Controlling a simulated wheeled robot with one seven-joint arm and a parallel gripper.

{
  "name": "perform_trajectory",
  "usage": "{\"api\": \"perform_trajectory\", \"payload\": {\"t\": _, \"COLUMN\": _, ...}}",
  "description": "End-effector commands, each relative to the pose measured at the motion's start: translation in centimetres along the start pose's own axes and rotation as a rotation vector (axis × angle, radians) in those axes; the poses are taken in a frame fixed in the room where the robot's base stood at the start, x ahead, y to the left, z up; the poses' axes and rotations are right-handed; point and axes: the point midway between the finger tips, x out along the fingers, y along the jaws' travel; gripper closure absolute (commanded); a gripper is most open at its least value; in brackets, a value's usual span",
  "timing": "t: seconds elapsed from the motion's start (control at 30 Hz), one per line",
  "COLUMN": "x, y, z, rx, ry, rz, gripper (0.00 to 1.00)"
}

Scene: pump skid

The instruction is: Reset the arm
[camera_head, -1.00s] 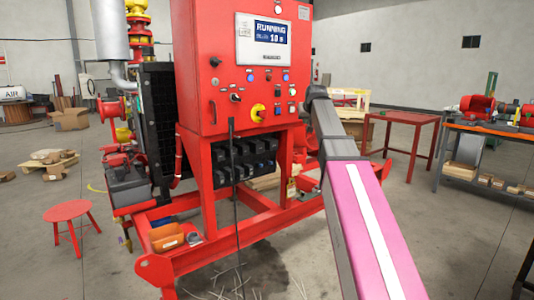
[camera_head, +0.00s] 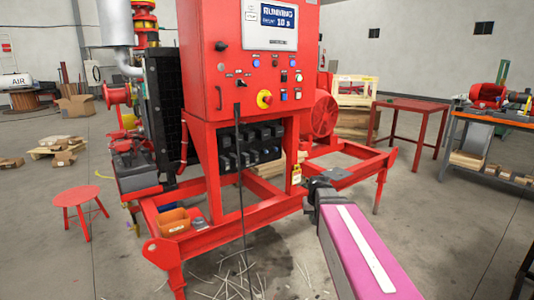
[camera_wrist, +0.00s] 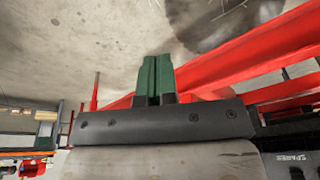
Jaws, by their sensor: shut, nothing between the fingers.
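My arm (camera_head: 365,250), pink with a white stripe, reaches in from the bottom right in the head view. Its dark end is low, in front of the right part of the red skid frame (camera_head: 255,210). My gripper (camera_wrist: 155,75) shows in the wrist view with its green fingers pressed together and nothing between them. Bare floor lies beyond the fingertips, and a red frame beam (camera_wrist: 250,60) runs close on their right. The red control panel (camera_head: 250,60) stands upright at the centre of the head view, its screen (camera_head: 270,23) reading RUNNING.
An orange bin (camera_head: 173,221) sits on the skid's left end. A red stool (camera_head: 78,205) stands at left, a red table (camera_head: 410,108) and a workbench (camera_head: 490,120) at right. A black cable hangs in front of the panel. Floor between stool and skid is clear.

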Motion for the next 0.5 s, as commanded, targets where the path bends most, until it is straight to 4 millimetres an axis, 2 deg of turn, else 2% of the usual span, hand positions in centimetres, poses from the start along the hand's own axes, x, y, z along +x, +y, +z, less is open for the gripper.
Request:
{"api": "perform_trajectory", "payload": {"t": 0.03, "x": 1.1, "y": -0.1, "z": 2.5, "rx": 0.003, "ry": -0.032, "rz": 0.002, "gripper": 1.00}}
{"api": "perform_trajectory", "payload": {"t": 0.3, "x": 5.8, "y": -0.1, "z": 12.1, "rx": 0.015, "ry": -0.176, "rz": 0.014, "gripper": 1.00}}
{"api": "perform_trajectory", "payload": {"t": 0.4, "x": 6.7, "y": -0.2, "z": 14.5, "rx": 0.018, "ry": -0.212, "rz": 0.019, "gripper": 1.00}}
{"api": "perform_trajectory", "payload": {"t": 0.5, "x": 7.2, "y": -0.2, "z": 15.9, "rx": 0.020, "ry": -0.236, "rz": 0.021, "gripper": 1.00}}
